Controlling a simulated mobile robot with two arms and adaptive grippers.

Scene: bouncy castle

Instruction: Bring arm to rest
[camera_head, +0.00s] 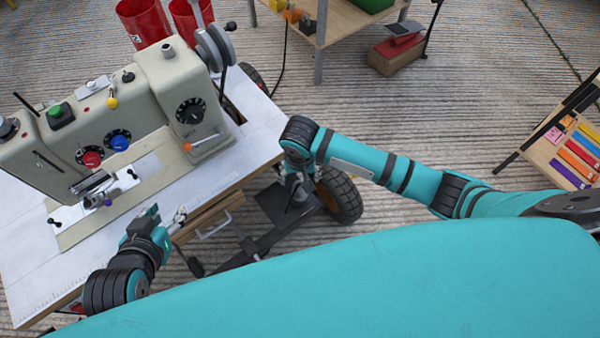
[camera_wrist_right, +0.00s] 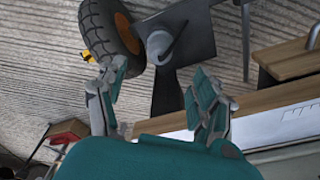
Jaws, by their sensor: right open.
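My right arm reaches in from the right in the head view, with its wrist bent down beside the table's right edge. My right gripper (camera_head: 292,182) hangs below that wrist, partly hidden by it. In the right wrist view my right gripper (camera_wrist_right: 158,85) has its two fingers wide apart with nothing between them. My left gripper (camera_head: 166,213) is at the table's front edge, in front of the sewing machine. Its fingers look apart and empty.
A large beige sewing machine (camera_head: 165,88) with knobs stands on a white-topped table (camera_head: 235,165). A black wheel (camera_head: 338,194) on a dark frame is close to my right gripper; the wheel also shows in the right wrist view (camera_wrist_right: 108,30). Open floor (camera_head: 430,110) lies beyond my right arm.

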